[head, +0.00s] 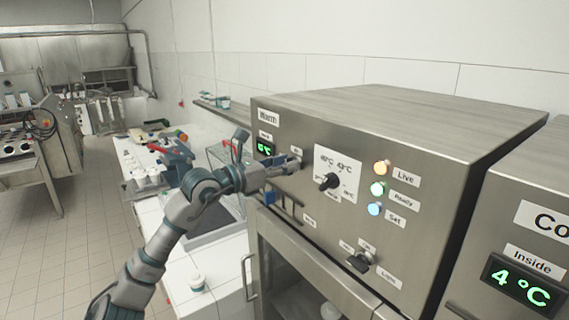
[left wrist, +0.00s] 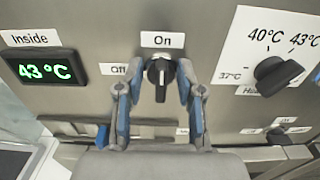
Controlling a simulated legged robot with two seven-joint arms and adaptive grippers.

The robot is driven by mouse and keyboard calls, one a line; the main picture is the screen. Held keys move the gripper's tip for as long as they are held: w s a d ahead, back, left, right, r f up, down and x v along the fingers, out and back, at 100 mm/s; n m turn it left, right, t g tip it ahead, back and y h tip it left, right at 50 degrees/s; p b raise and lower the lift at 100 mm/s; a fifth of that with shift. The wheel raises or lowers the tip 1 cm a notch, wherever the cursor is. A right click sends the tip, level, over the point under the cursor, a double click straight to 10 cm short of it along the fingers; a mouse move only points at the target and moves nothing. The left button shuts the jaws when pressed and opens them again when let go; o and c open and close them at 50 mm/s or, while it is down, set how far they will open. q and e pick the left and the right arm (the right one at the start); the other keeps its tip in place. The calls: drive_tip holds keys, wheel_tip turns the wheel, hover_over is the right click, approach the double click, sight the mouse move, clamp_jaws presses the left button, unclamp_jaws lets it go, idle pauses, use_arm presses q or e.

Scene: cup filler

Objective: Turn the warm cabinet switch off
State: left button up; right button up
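The warm cabinet (head: 385,115) is a steel box labelled "Warm" in the head view. Its switch (left wrist: 160,73) is a black knob under an "On" label, with "Off" to its left, in the left wrist view. The knob stands upright, its pale mark toward "On". My left gripper (left wrist: 160,90) has its blue-and-grey fingers apart, one on each side of the knob. I cannot tell whether they touch it. In the head view the left gripper (head: 285,167) is at the panel and mostly hides the switch. My right gripper is not in view.
A temperature dial (left wrist: 277,75) is right of the switch, and a green display (left wrist: 43,70) reads 43 °C to its left. Live (head: 380,168), Ready and Set lamps are lit. A lower knob (head: 360,261) sits on the panel. A cold cabinet (head: 530,225) stands at right.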

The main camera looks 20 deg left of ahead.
use_arm(q)
clamp_jaws()
drive_tip(key=shift+n, duration=0.3)
drive_tip(key=shift+w+a+f+n, duration=0.1)
drive_tip(key=shift+a+f+n, duration=0.05)
drive_tip(key=shift+n, duration=2.75)
drive_tip(key=shift+w+a+f+n, duration=0.1)
drive_tip(key=shift+a+f+n, duration=0.1)
drive_tip(key=shift+n, duration=2.7)
drive_tip(key=shift+w+a+f+n, duration=0.1)
drive_tip(key=shift+f+n, duration=0.05)
drive_tip(key=shift+n, duration=2.75)
drive_tip(key=shift+c, duration=0.7)
unclamp_jaws()
drive_tip(key=shift+o, duration=0.7)
drive_tip(key=shift+w+a+f, duration=0.15)
drive_tip(key=shift+w+a, duration=0.05)
